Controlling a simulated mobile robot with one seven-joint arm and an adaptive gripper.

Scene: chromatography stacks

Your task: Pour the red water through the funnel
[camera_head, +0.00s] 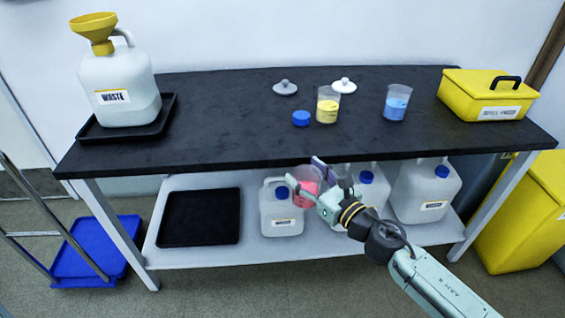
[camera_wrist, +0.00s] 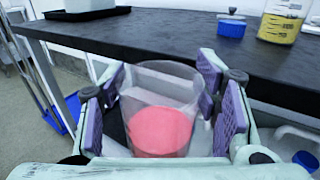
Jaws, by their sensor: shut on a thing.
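A clear beaker with red water (camera_head: 307,187) is held in my gripper (camera_head: 309,179), in front of the table's front edge. In the wrist view the beaker (camera_wrist: 160,125) stands between the purple pads of my gripper (camera_wrist: 165,108), roughly upright, with the red liquid in its lower part. The yellow funnel (camera_head: 94,30) sits in the mouth of the white waste jug (camera_head: 122,88) at the table's left end, far to the left of my gripper. The jug stands on a black tray (camera_head: 90,131).
The black table (camera_head: 220,130) carries a beaker of yellow liquid (camera_head: 327,105), a beaker of blue liquid (camera_head: 396,103), a blue cap (camera_head: 301,118), two lids (camera_head: 285,88) and a yellow box (camera_head: 487,96). Several white jugs (camera_head: 281,212) stand on the lower shelf. The table's left middle is clear.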

